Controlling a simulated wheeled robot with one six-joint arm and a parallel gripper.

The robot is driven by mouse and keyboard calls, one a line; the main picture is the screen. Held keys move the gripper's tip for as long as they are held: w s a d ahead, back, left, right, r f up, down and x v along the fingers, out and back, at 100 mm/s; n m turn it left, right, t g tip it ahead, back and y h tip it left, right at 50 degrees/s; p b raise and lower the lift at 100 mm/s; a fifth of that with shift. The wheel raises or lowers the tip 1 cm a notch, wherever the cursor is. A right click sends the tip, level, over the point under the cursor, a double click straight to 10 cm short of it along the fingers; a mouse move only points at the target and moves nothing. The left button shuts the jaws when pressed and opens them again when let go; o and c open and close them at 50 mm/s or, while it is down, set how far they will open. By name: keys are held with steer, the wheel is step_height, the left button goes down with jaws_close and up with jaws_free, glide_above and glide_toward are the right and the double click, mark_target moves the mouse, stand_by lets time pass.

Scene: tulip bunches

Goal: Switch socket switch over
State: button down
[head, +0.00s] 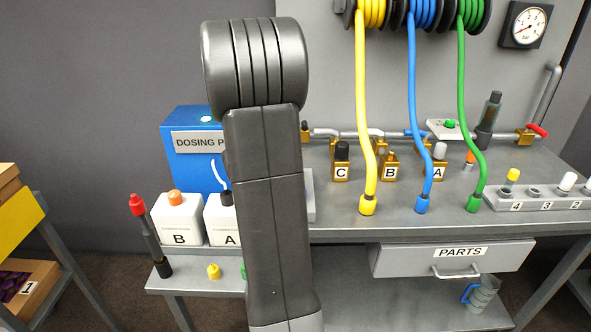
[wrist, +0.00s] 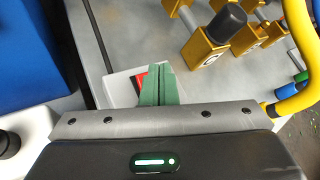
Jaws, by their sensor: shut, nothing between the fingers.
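In the wrist view a pale box (wrist: 118,90) with a red part (wrist: 139,80) lies right behind my gripper's fingertips; it looks like the socket with its switch. My gripper (wrist: 158,72) shows as two green fingers, shut together with nothing between them. The fingers overlap the box and hide much of the red part, so I cannot tell the switch's position or whether they touch it. In the head view my arm hides the gripper and most of the socket; only a pale edge (head: 310,205) shows on the bench just right of the arm.
The blue dosing pump (head: 190,180) stands left of my arm, with white canisters A and B (head: 178,222) in front. Brass valves C (head: 341,165), B and A stand to the right. Yellow (head: 365,110), blue and green hoses hang down there. A parts drawer (head: 455,258) is below.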

steer(key=shift+w+f, duration=0.1)
steer(key=shift+f, duration=0.25)
steer(key=shift+w+f+b, duration=0.1)
steer(key=shift+f+b, duration=0.6)
steer(key=shift+f, duration=0.2)
steer(key=shift+r, duration=0.15)
stand_by(0.5)
steer(key=shift+r+p, duration=0.4)
steer(key=shift+s+d+r, duration=0.25)
steer(key=shift+s+r, duration=0.15)
steer(key=shift+r, duration=0.1)
steer(key=r+p, duration=0.1)
steer(key=s+r+p, duration=0.1)
steer(key=r, duration=0.1)
steer(key=r+p, duration=0.2)
steer(key=shift+s, duration=0.4)
steer(key=shift+a, duration=0.1)
